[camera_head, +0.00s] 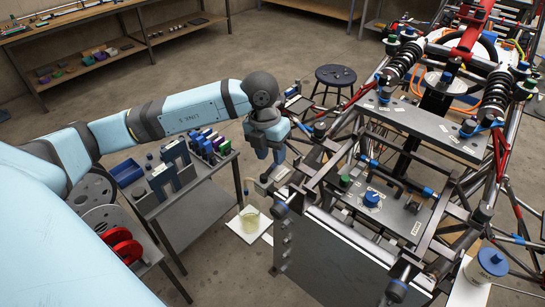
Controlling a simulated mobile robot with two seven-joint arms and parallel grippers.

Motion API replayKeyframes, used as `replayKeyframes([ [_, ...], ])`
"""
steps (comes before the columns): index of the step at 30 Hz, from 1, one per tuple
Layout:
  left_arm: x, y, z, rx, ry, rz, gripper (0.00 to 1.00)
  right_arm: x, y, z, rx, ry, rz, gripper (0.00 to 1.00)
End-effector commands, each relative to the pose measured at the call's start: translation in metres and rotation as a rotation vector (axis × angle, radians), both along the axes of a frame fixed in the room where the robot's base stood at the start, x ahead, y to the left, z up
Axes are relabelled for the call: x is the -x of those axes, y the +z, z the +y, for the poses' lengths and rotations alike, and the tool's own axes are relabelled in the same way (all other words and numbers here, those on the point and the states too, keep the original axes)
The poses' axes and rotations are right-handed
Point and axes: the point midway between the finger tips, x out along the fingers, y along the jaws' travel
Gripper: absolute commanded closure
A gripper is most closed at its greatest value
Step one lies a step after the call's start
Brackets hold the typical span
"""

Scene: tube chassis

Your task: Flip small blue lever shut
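My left arm reaches in from the left, and its gripper (271,152) points down beside the near left side of the tube chassis (350,250). It looks empty and apart from the blue parts; its finger gap is too small to judge. Several blue parts sit on the chassis: a round blue knob (372,199) on the front grey panel, a small blue piece (429,192) right of it, and a blue piece (469,126) on the upper plate. I cannot tell which is the small blue lever or how it is set. My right gripper is not in view.
A grey cart (205,200) with blue holders and small parts stands left of the chassis. A beaker (250,218) of yellowish liquid stands on a white sheet on the floor. A stool (336,75) stands behind. A blue-lidded white container (487,266) is at lower right. Tubes crowd the chassis.

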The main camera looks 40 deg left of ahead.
Motion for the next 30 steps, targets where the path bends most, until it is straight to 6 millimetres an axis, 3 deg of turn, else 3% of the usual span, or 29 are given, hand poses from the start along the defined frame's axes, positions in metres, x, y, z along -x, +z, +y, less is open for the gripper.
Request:
replayKeyframes([
  [6, 0.0, -0.02, -0.003, 0.001, 0.0, 0.0, 0.61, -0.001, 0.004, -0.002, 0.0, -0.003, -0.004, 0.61],
  [15, -0.001, -0.023, -0.003, 0.0, 0.0, -0.001, 0.61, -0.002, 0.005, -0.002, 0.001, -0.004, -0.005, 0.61],
  [16, -0.001, -0.023, -0.004, 0.0, 0.0, -0.001, 0.63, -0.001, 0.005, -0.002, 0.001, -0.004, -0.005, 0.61],
  [21, -0.001, -0.022, -0.004, 0.0, 0.0, -0.001, 1.0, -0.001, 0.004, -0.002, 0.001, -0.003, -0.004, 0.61],
  [26, -0.001, -0.024, -0.004, 0.0, -0.011, -0.002, 1.0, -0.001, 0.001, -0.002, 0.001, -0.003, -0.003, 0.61],
  [30, -0.002, -0.026, -0.009, 0.0, -0.111, -0.004, 1.0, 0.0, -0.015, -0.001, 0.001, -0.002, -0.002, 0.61],
])
